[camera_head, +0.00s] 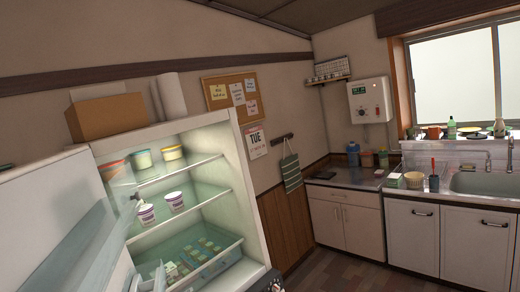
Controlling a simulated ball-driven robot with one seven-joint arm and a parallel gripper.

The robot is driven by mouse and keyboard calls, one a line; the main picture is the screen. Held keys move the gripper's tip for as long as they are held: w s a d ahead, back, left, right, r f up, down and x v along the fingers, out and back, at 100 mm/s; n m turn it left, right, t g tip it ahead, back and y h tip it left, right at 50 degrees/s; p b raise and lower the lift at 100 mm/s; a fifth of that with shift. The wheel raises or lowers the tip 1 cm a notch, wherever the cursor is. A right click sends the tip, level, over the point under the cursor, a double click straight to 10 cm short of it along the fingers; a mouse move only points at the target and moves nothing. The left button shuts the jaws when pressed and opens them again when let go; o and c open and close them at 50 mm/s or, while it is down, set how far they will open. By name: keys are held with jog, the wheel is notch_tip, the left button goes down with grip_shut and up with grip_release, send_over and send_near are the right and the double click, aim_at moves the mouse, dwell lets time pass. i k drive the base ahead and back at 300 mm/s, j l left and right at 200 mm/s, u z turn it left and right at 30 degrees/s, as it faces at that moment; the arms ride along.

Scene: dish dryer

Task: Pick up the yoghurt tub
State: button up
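Two white tubs with purple bands, which look like yoghurt tubs, stand upright on the middle glass shelf of the open fridge. One tub (146,214) is at the left, nearer the door. The other tub (175,201) is just right of it. A small dark part at the bottom edge, near the middle, appears to be my gripper (273,286). It is well below and right of the tubs, and too little shows to tell its finger state.
The fridge door (60,215) stands open at the left. Several tubs, including a yellow-topped one (172,153), are on the upper shelf. A clear drawer (200,262) holds small items. A counter (345,178) and sink (485,184) are at the right. Bare floor (335,268) lies between.

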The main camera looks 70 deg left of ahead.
aim_at(146, 216)
jog(key=i+j+u, duration=0.1)
jog(key=i+u, duration=0.7)
jog(key=i+l+u, duration=0.1)
jog(key=i+u, duration=0.15)
jog(key=u, duration=0.2)
